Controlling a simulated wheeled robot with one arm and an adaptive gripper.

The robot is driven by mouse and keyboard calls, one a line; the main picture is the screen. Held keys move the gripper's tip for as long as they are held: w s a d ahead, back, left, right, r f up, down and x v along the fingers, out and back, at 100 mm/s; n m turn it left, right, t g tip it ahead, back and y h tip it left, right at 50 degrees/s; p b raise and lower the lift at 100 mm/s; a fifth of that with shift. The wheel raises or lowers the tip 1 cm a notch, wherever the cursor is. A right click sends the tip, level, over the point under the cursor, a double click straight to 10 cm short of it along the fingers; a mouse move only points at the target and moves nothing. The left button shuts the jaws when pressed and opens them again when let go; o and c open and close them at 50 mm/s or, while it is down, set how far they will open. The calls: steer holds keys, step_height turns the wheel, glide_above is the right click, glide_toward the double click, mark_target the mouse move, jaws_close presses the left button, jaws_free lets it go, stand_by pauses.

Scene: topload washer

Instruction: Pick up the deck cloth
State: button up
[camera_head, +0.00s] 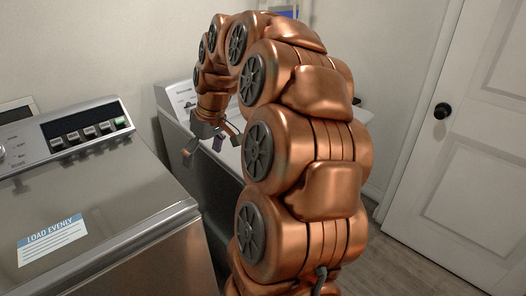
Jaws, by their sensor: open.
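My gripper (212,147) is open and points down near the front edge of the farther white machine (182,128). A small dark purple patch (218,144) shows between its fingers. It may be the deck cloth, but it is too small to be sure, and I cannot tell whether it touches the fingers. No other cloth shows in this view. My copper arm hides much of the farther machine's top.
A topload washer (120,215) with a "LOAD EVENLY" label (52,238) stands at the left, its lid shut. Its control panel (85,133) is at the back. A white door (470,150) with a black knob is at the right. Some floor (410,262) is clear before it.

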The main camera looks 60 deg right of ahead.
steer(key=s+d, duration=0.2)
steer(key=d, duration=0.5)
steer(key=s+d+f+m+t+h, duration=0.1)
steer(key=d, duration=0.7)
steer(key=s+d+m+h+b, duration=0.1)
steer(key=s+d, duration=0.1)
steer(key=d, duration=0.5)
steer(key=shift+s+d+f, duration=0.25)
steer(key=shift+s+d, duration=0.1)
steer(key=shift+d+f, duration=0.15)
steer(key=shift+d, duration=0.05)
steer(key=shift+f+t, duration=0.3)
steer(key=p+x, duration=0.1)
steer(key=x, duration=0.2)
steer(key=p+x, duration=0.1)
steer(key=x, duration=0.2)
steer(key=shift+a, duration=0.15)
steer(key=shift+w+f, duration=0.2)
steer(key=shift+f, duration=0.2)
steer(key=shift+f+b, duration=0.2)
steer(key=shift+b, duration=0.3)
steer(key=shift+c, duration=0.3)
